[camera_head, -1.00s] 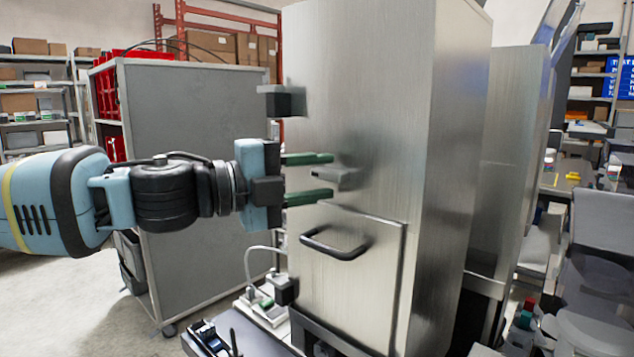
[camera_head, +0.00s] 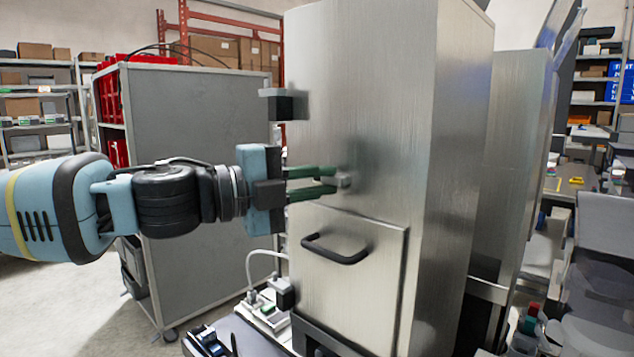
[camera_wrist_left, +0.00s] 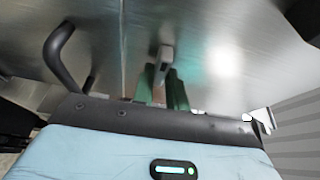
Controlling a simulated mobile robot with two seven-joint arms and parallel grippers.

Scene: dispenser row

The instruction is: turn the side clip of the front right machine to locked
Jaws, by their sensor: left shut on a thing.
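The tall steel machine (camera_head: 375,120) fills the middle of the head view. Its small grey side clip (camera_head: 344,181) sits on the left face, above the door with the black handle (camera_head: 337,250). My left gripper (camera_head: 334,180) reaches in from the left, its green fingers shut on the clip at the steel face. In the left wrist view the clip (camera_wrist_left: 166,55) shows between the tips of the green fingers (camera_wrist_left: 163,85). The fingers hide part of the clip in the head view. My right gripper is not in view.
A black block (camera_head: 283,105) juts from the machine's left edge above my gripper. A power strip (camera_head: 267,312) with a cable lies below. A grey cabinet (camera_head: 195,110) stands behind my arm. A second steel machine (camera_head: 510,150) is at the right.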

